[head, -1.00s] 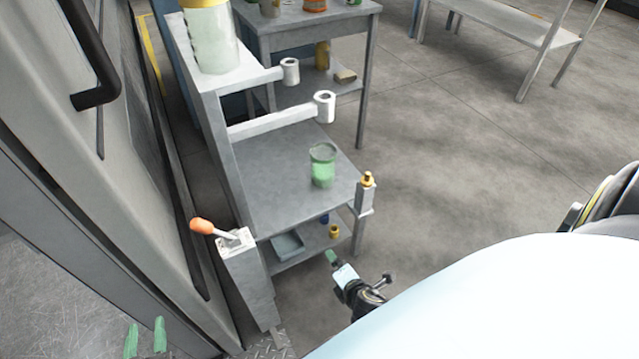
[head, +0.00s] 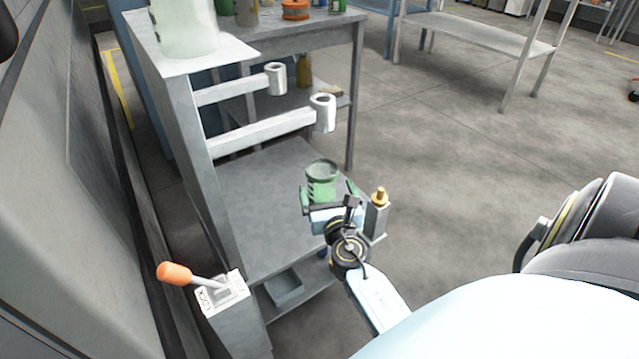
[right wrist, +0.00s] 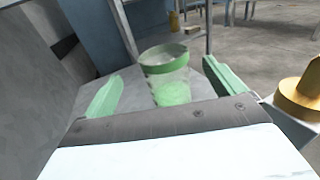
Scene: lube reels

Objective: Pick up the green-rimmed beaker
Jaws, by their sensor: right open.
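In the right wrist view the beaker (right wrist: 166,78) stands between the two spread green fingers (right wrist: 160,92), apart from both. The gripper's body hides the beaker's lower part in the head view. My left gripper is not in view.
A post with a brass top (head: 379,197) stands close to the right of my right gripper. Two white arms with ring ends (head: 322,112) reach over the bench from the left. A lever with an orange knob (head: 175,273) stands at the front left. Open floor lies to the right.

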